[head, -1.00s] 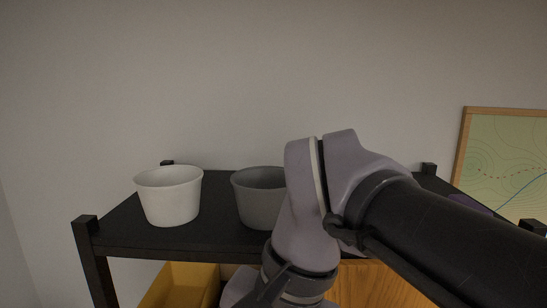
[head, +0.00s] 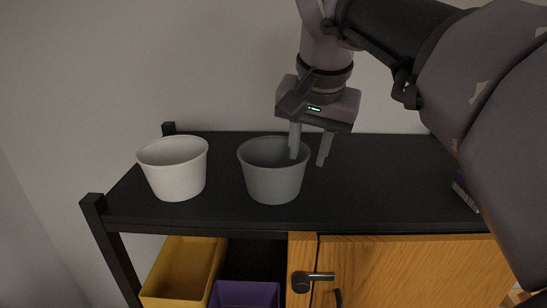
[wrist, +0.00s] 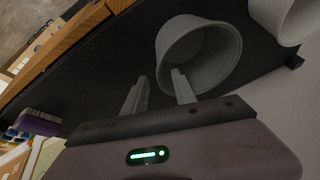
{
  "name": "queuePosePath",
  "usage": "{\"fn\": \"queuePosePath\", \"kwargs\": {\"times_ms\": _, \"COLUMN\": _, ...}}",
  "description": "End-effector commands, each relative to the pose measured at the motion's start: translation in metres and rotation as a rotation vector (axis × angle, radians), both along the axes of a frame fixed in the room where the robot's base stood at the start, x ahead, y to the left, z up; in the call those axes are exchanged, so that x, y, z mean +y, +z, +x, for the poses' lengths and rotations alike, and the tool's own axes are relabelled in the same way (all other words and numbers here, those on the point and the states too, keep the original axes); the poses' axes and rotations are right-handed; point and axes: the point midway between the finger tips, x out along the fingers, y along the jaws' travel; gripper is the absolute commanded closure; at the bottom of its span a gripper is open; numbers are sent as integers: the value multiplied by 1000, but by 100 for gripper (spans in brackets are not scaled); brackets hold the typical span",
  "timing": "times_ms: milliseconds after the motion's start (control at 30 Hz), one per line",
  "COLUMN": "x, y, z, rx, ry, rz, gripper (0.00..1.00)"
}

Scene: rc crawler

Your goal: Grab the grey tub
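The grey tub (head: 273,184) stands upright on the black shelf top, right of the white tub (head: 175,178). My gripper (head: 309,162) points down at the grey tub's right side, open. In the head view one finger overlaps the tub's opening and the other is outside, to the right of its wall. In the wrist view the grey tub (wrist: 197,58) lies just beyond my open fingers (wrist: 158,90), with one fingertip overlapping its rim. Nothing is between the fingers that I can clearly see; I cannot tell if they touch the tub.
The black shelf top (head: 390,185) is clear to the right, up to a dark purple item (head: 465,190) partly behind my arm. Black posts (head: 93,205) rise at the corners. Below are a yellow bin (head: 182,270), a purple bin (head: 245,293) and a wooden door with a handle (head: 318,277).

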Motion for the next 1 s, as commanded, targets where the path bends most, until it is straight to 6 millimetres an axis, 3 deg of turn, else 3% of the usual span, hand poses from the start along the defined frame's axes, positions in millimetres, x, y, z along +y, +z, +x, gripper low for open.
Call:
{"fn": "queuePosePath", "kwargs": {"times_ms": 133, "x": 5, "y": -31, "z": 3, "rx": 4, "ry": 2, "rz": -1, "gripper": 67}}
{"fn": "queuePosePath", "kwargs": {"times_ms": 267, "x": 5, "y": -46, "z": 11, "rx": 3, "ry": 1, "rz": 0, "gripper": 67}}
{"fn": "queuePosePath", "kwargs": {"times_ms": 467, "x": 5, "y": -47, "z": 12, "rx": 1, "ry": 1, "rz": 0, "gripper": 67}}
{"fn": "queuePosePath", "kwargs": {"times_ms": 667, "x": 5, "y": -47, "z": 12, "rx": 1, "ry": 1, "rz": 0, "gripper": 100}}
{"fn": "queuePosePath", "kwargs": {"times_ms": 1000, "x": 5, "y": -47, "z": 12, "rx": 1, "ry": 1, "rz": 0, "gripper": 100}}
